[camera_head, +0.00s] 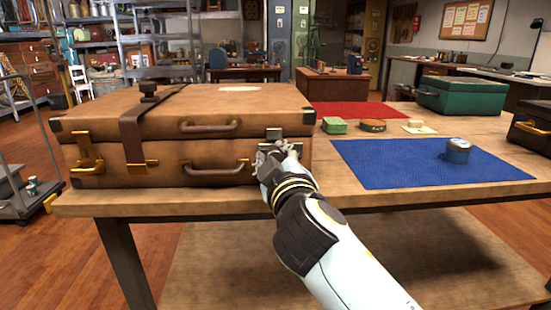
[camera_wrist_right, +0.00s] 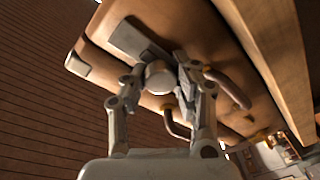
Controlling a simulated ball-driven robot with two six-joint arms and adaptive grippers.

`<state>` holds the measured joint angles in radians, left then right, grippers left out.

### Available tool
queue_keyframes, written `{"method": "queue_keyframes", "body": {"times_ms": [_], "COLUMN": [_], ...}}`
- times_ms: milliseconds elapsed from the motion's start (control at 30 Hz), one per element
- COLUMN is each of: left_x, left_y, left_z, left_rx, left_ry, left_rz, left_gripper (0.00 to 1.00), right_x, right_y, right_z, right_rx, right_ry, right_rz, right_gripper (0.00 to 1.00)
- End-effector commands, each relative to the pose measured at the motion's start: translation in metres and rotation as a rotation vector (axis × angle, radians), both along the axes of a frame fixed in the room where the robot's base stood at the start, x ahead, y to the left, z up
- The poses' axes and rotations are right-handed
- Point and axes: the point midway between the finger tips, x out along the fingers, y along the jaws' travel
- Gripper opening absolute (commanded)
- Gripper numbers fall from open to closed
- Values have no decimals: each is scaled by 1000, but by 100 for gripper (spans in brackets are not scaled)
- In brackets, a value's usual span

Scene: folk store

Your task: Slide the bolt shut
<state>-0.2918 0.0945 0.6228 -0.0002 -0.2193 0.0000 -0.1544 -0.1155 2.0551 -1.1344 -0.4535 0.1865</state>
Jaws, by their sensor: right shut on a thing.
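A brown leather suitcase (camera_head: 230,115) lies closed on the wooden table at the left in the head view. A grey metal bolt plate (camera_head: 274,133) sits on its front face near the right corner. My right gripper (camera_head: 277,148) is at this plate. In the right wrist view the bolt's round grey knob (camera_wrist_right: 160,77) lies between the two fingers of my right gripper (camera_wrist_right: 166,80), in front of the flat plate (camera_wrist_right: 137,40). The gripper is shut on the knob. In the head view the fingers hide most of the bolt. My left gripper is not in view.
A blue mat (camera_head: 390,165) with a small blue-lidded tin (camera_head: 457,151) lies right of the suitcase. Small boxes, including a green one (camera_head: 334,125), stand behind it. A green case (camera_head: 462,96) stands further back. The table's front edge (camera_head: 420,198) runs beneath my right arm.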

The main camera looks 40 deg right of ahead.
Motion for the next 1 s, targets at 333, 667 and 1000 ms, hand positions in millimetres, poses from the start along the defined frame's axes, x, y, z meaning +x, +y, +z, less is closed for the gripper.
{"method": "queue_keyframes", "body": {"times_ms": [333,667,1000], "left_x": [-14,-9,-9], "left_y": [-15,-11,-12], "left_z": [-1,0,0], "left_rx": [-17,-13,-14], "left_ry": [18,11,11], "left_rz": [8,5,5], "left_gripper": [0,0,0], "right_x": [0,0,1], "right_y": [0,0,0], "right_z": [-1,4,67], "right_rx": [2,2,4], "right_ry": [0,-3,-9], "right_rz": [1,0,-1], "right_gripper": [52,53,53]}}
